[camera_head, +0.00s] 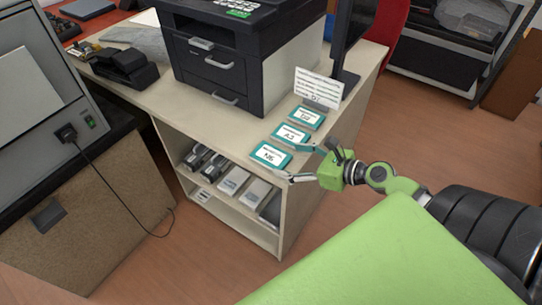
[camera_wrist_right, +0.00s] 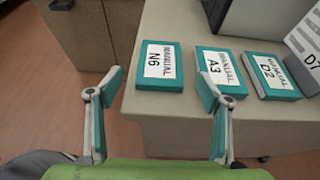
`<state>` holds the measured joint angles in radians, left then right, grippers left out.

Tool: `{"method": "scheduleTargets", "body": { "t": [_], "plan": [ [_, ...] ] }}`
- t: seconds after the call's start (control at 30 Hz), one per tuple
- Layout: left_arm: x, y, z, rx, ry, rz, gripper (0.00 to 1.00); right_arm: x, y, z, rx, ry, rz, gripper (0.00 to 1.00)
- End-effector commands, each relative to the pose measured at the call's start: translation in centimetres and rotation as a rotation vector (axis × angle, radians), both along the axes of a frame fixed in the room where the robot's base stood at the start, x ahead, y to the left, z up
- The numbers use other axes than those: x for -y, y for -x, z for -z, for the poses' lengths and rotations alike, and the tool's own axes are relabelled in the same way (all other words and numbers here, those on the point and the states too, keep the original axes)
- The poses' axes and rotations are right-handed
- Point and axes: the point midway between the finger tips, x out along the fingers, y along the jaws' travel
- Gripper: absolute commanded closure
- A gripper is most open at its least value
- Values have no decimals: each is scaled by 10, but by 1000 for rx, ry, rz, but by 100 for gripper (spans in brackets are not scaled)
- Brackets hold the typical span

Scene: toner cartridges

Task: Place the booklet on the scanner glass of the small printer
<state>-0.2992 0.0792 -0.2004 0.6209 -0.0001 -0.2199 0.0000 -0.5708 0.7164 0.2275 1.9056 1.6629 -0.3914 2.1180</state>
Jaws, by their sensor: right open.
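Three teal-edged booklets with white labels lie flat in a row on the beige cabinet top: manual N6 (camera_head: 271,155) nearest the front edge, manual A3 (camera_head: 291,134) behind it and manual D2 (camera_head: 307,117) farthest back. In the right wrist view, N6 (camera_wrist_right: 160,66), A3 (camera_wrist_right: 220,69) and D2 (camera_wrist_right: 271,77) run left to right. My right gripper (camera_head: 304,163) is open and empty at the front right corner, its fingers pointing toward N6 and A3 without holding either. A black and grey printer (camera_head: 224,65) stands behind the booklets; its scanner glass is not visible. My left gripper is out of view.
A white card marked D7 (camera_head: 318,87) stands behind the booklets, near a dark monitor (camera_head: 352,40). A black device (camera_head: 124,67) sits left on the top. Shelves below hold several cartridges (camera_head: 232,181). A large grey machine (camera_head: 38,85) stands left.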

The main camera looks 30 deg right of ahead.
Motion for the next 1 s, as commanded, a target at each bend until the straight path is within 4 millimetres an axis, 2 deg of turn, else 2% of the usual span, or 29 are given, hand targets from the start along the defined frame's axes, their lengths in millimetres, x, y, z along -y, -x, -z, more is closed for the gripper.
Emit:
{"method": "scheduleTargets", "body": {
  "t": [0.3, 0.67, 0.73, 0.83, 0.87, 1.0],
  "plan": [
    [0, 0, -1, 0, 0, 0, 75, -12, -33, 16, 3, 0, 0, 28],
    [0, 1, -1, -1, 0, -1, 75, -16, -39, 21, 1, -1, 0, 28],
    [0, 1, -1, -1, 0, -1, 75, -16, -39, 21, 1, -1, 0, 41],
    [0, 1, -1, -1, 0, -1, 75, -16, -39, 21, 1, -1, 0, 67],
    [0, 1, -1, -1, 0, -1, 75, -16, -39, 21, 1, -1, 0, 71],
    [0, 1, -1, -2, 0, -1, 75, -15, -39, 20, 2, -1, 0, 75]
  ]
}}
